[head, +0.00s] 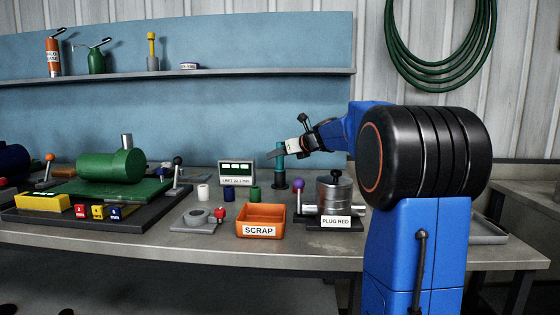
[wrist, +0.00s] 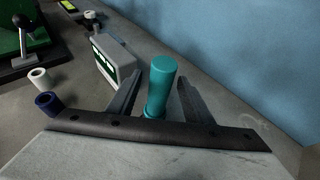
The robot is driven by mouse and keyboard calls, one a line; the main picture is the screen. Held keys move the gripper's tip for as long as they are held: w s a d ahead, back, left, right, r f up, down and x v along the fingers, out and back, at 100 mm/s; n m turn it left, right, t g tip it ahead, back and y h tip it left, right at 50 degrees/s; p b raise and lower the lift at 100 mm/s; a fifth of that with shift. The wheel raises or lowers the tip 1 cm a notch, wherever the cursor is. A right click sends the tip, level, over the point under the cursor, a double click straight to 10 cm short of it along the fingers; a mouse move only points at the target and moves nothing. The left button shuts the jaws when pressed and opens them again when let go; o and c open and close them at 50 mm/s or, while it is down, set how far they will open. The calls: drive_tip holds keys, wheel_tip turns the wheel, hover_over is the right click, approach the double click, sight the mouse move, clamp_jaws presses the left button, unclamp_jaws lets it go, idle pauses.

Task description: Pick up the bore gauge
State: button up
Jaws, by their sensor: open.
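The bore gauge appears to be the teal upright cylinder (head: 281,170) on a small dark round base, beside the readout box on the bench. It also shows in the wrist view (wrist: 161,80), upright in the middle. My gripper (head: 278,153) is open at the cylinder's upper part. In the wrist view its two fingers (wrist: 158,88) stand on either side of the cylinder, with gaps visible on both sides. The cylinder's lower end is hidden by the gripper body in the wrist view.
The readout box (head: 237,173) stands close left of the cylinder. White (head: 203,192), navy (head: 229,193) and green (head: 254,193) rings lie in front. An orange SCRAP bin (head: 262,221) and a PLUG RED fixture (head: 335,195) are nearer. A blue back panel (head: 215,115) rises behind.

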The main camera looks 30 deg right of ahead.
drive_tip(key=c, duration=1.1)
drive_tip(key=shift+r, duration=0.15)
wheel_tip(320, 180, up, 10)
drive_tip(key=shift+f, duration=0.1)
drive_tip(key=shift+a, duration=0.1)
